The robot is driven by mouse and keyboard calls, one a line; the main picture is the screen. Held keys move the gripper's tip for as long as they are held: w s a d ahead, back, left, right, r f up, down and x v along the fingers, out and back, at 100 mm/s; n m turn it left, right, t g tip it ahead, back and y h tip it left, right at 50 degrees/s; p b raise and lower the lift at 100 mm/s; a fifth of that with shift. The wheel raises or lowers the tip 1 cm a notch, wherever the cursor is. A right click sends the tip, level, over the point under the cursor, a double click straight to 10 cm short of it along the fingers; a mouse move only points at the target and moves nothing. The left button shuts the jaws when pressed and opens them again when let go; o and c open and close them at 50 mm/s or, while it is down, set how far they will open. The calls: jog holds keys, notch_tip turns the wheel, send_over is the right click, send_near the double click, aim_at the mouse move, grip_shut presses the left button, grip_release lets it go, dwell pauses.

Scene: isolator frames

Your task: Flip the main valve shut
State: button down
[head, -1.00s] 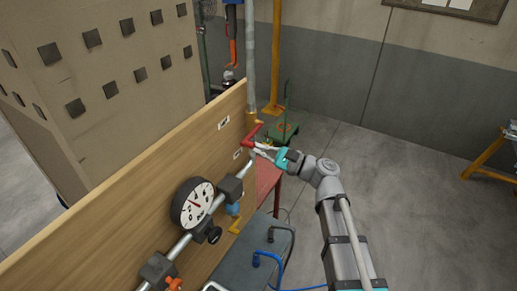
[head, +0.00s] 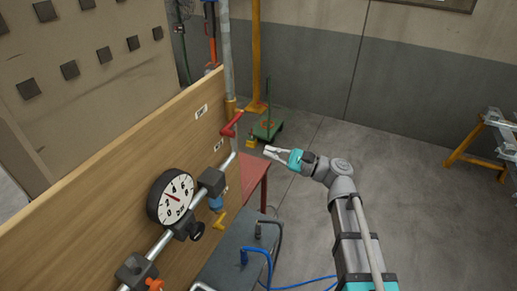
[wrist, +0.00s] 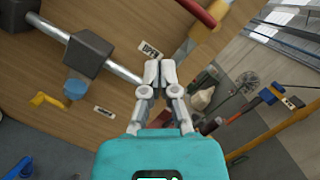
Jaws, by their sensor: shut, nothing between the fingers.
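The valve's red lever (head: 231,124) sits at the far end of the wooden board, beside the upright grey pipe (head: 227,60). In the wrist view, part of the red lever (wrist: 197,12) shows at the top edge, cut off by the frame. My gripper (head: 268,152) is shut and empty, to the right of the lever and apart from it. In the wrist view its fingertips (wrist: 159,72) meet in front of the board. A small label reading OPEN (wrist: 150,50) is just beyond the fingertips; a second label (wrist: 104,112) lies to their left.
The wooden board (head: 105,185) carries a round gauge (head: 171,197), a horizontal pipe and a small yellow lever (head: 220,222). A red table (head: 252,172) and a grey bench (head: 238,250) with blue cables stand below. Open floor (head: 420,200) lies to the right.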

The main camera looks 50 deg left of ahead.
jog(key=shift+v, duration=1.15)
jog(key=w+d+f+n+t+h+b, duration=0.1)
jog(key=w+d+f+t+h+b, duration=0.15)
jog(key=w+d+f, duration=0.4)
jog(key=w+d+f+n+t+h+b, duration=0.1)
jog(key=w+d+f+t+h, duration=0.25)
jog(key=d+f, duration=0.55)
jog(key=w+d+f+t+h+b, duration=0.1)
jog(key=w+d+f+t+h, duration=0.3)
jog(key=d, duration=0.7)
jog(key=w+d+f+h+b, duration=0.1)
jog(key=d+f+h, duration=0.2)
jog(key=d, duration=1.3)
jog(key=w+d+f+n+t+h+b, duration=0.1)
jog(key=d+f, duration=0.6)
jog(key=d, duration=1)
jog(key=h+b, duration=0.1)
jog(key=h, duration=0.1)
jog(key=shift+w+d+f+h+b, duration=0.15)
jog(key=shift+f+h+b, duration=0.15)
jog(key=shift+h, duration=0.1)
